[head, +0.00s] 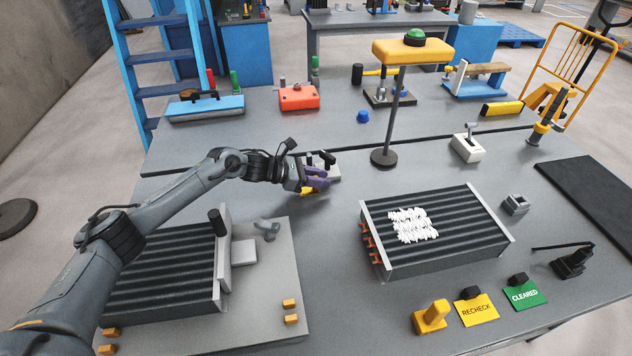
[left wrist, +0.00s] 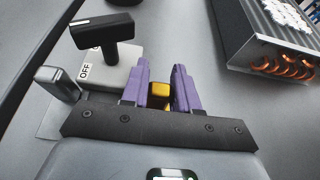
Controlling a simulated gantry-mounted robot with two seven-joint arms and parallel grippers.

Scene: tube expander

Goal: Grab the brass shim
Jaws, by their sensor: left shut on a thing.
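The brass shim, a small yellow block, shows between the purple fingers of my left gripper in the left wrist view (left wrist: 187,95). In the head view a bit of yellow, likely the same shim (head: 308,191), shows just below the fingers. My left gripper (head: 319,177) is shut on it, low over the middle of the bench; the fingers also show in the left wrist view (left wrist: 162,68). The fingers hide part of the shim. I cannot tell whether it touches the bench. My right gripper is not in view.
A white box with a black lever and an OFF label (left wrist: 103,72) stands close to my left gripper. A finned coil unit (head: 455,222) lies to the right, a stand with a green button (head: 383,157) behind it. A second finned unit (head: 165,265) lies under my left arm.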

